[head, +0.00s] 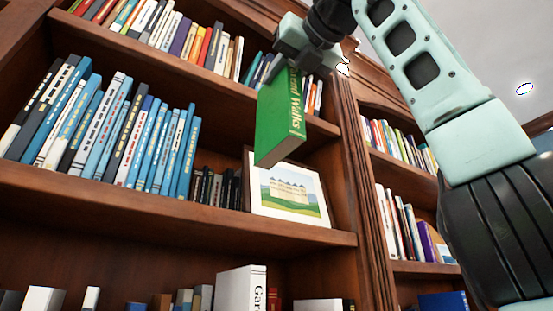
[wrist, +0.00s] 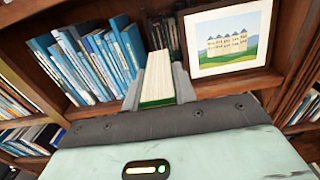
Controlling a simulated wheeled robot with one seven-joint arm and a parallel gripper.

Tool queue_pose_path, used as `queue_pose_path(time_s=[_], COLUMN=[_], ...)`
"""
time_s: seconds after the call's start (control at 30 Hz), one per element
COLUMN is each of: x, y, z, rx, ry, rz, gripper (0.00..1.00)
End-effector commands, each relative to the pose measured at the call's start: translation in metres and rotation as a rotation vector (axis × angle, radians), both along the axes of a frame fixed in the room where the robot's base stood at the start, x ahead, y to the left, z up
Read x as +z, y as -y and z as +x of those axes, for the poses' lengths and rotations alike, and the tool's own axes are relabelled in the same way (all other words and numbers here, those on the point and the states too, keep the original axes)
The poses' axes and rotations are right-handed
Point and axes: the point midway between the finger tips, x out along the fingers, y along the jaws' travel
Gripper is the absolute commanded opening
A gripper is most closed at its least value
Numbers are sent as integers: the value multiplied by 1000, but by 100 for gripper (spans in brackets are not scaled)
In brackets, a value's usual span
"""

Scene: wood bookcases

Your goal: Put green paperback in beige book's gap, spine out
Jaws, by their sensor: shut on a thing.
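The green paperback (head: 271,122) is held in my gripper (head: 305,60) and hangs below it in front of the bookcase, clear of the shelves. Its lettered side, reading "Walks", faces the head camera. In the wrist view, the paperback (wrist: 158,78) is clamped between the two grey fingers of my gripper (wrist: 159,88), with its cream page edges showing. A slim beige book (head: 238,58) stands in the upper row in the head view. I cannot tell whether it is the task's beige book, and I see no clear gap beside it.
A framed castle picture (head: 288,192) stands on the middle shelf, right of several small dark books (head: 217,188). Leaning blue books (head: 160,145) fill that shelf's left part. An upright post (head: 362,190) separates the right bookcase. A white book (head: 241,289) stands below.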

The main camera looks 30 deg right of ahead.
Motion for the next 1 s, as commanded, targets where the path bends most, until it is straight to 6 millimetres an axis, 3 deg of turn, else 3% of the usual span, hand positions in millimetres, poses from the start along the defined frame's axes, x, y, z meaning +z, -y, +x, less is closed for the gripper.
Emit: queue_pose_path(time_s=[0.47,1.0], x=[-1,-4], y=[-1,0], z=[-2,48], rx=[3,0], ry=[0,-1], rz=[1,0], gripper=[0,0])
